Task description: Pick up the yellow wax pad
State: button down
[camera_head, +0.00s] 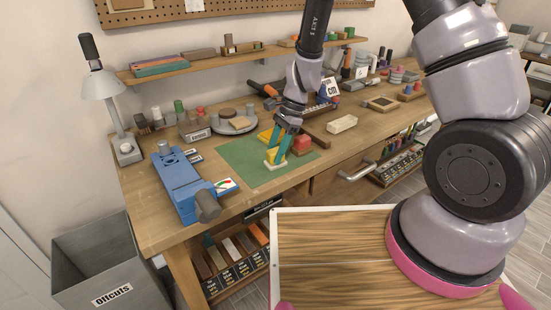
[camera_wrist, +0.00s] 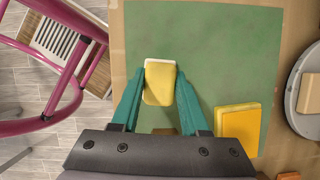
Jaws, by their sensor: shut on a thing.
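A small yellow pad with a pale white edge (camera_wrist: 160,84) is between the teal fingers of my gripper (camera_wrist: 160,98), which is shut on it. In the head view my gripper (camera_head: 277,148) points down at the green mat, with the yellow and white pad (camera_head: 272,158) at its fingertips. The pad is at or just above the mat; I cannot tell whether it touches. A second, larger yellow-orange block (camera_wrist: 238,124) lies on the mat to the right in the wrist view, and behind the fingers in the head view (camera_head: 265,135).
The green mat (camera_head: 248,172) lies on the wooden bench. A round disc (camera_wrist: 310,94) is at the wrist view's right. The mat's front part is clear.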

aim_at(275, 150)
notch_tip(275, 150, up, 10)
jog(key=shift+r, duration=0.1)
jog(key=c, duration=0.9)
grip_release()
jog(key=shift+c, duration=0.2)
grip_shut()
